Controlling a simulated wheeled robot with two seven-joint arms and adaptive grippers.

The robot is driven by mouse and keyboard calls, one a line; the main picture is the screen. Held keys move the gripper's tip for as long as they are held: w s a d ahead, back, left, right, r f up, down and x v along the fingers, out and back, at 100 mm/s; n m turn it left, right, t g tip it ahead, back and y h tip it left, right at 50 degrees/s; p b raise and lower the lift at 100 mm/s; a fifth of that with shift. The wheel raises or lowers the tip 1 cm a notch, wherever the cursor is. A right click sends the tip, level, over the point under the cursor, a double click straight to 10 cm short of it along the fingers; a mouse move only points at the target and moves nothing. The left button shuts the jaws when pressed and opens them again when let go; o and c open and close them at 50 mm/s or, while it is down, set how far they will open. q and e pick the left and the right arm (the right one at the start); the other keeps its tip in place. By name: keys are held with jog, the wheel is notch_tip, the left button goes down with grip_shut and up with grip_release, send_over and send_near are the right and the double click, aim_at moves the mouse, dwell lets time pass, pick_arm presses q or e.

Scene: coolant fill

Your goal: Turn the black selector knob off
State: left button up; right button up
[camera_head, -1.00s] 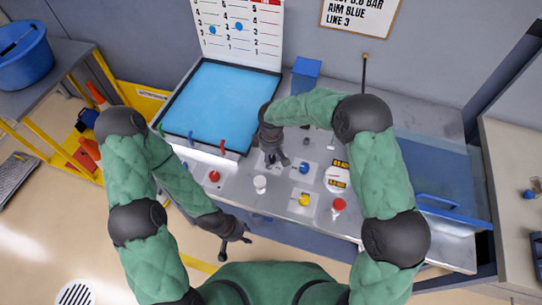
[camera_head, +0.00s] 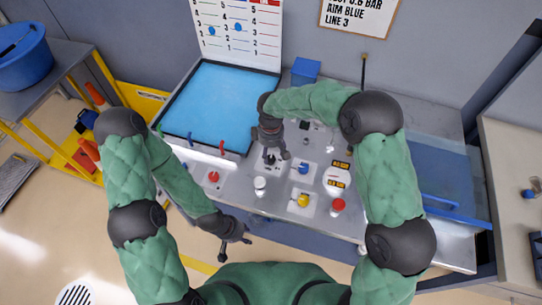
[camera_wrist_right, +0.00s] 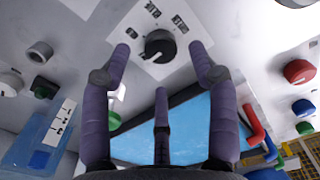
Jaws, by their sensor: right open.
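The black selector knob (camera_wrist_right: 159,45) sits on a small white label plate (camera_wrist_right: 142,22) on the grey panel, with a light pointer mark on its face. My right gripper (camera_wrist_right: 160,52) is open. Its two outer fingertips are on either side of the knob in the wrist view, and its third finger is below it. I cannot tell whether any finger touches the knob. In the head view the right gripper (camera_head: 272,153) hangs over the panel, largely hiding the knob. My left gripper (camera_head: 235,236) is at the panel's front edge, away from the knob; its fingers are too small to judge.
Nearby on the panel are a red knob (camera_head: 213,177), a white knob (camera_head: 260,184), a blue knob (camera_head: 303,168), a yellow knob (camera_head: 303,200) and another red knob (camera_head: 338,205). A blue-surfaced tray (camera_head: 220,105) lies behind, with coloured handles along its front.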

aim_at(271, 158)
notch_tip(271, 158, up, 8)
jog(key=shift+f, duration=0.2)
dwell(0.5)
